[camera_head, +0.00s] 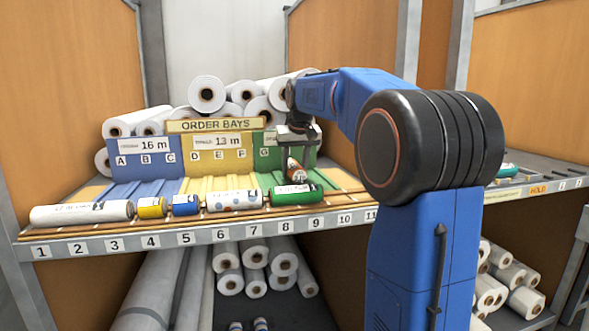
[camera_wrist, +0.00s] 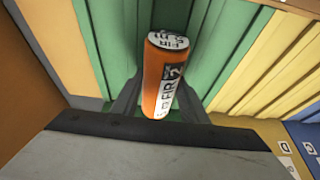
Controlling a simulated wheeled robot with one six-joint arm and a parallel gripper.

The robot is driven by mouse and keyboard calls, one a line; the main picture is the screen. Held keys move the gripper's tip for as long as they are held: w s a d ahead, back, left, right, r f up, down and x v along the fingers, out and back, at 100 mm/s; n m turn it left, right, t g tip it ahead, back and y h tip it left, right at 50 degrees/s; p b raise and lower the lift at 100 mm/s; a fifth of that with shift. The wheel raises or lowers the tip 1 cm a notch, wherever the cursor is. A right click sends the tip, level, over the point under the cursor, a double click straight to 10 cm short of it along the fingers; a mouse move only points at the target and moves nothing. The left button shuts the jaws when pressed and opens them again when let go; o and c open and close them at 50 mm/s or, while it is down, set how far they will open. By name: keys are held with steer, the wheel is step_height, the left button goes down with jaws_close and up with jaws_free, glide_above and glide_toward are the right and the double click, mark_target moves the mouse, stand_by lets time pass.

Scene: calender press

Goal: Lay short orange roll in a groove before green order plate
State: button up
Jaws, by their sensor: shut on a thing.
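My gripper (camera_head: 296,152) is shut on the short orange roll (camera_head: 296,171), which has a white label with dark print. In the head view the roll hangs tilted below my gripper, in front of the green order plate (camera_head: 262,158), which my gripper partly hides. In the wrist view the orange roll (camera_wrist: 158,95) sits between the two fingers over the green grooves (camera_wrist: 105,40). Those grooves also show in the head view (camera_head: 321,181). I cannot tell whether the roll touches them.
Along the front lie a long white roll (camera_head: 82,213), a yellow roll (camera_head: 152,208), a blue roll (camera_head: 185,205), a white patterned roll (camera_head: 235,200) and a green roll (camera_head: 297,194). The yellow plate (camera_head: 220,155) and blue plate (camera_head: 140,158) stand left of the green one. White rolls are stacked behind.

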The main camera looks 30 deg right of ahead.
steer(key=shift+f, duration=0.6)
steer(key=o, duration=1.2)
steer(key=shift+a+f, duration=0.1)
steer(key=shift+s, duration=0.1)
steer(key=shift+f, duration=0.15)
steer(key=shift+r, duration=0.4)
steer(key=v, duration=1.2)
steer(key=shift+r, duration=0.5)
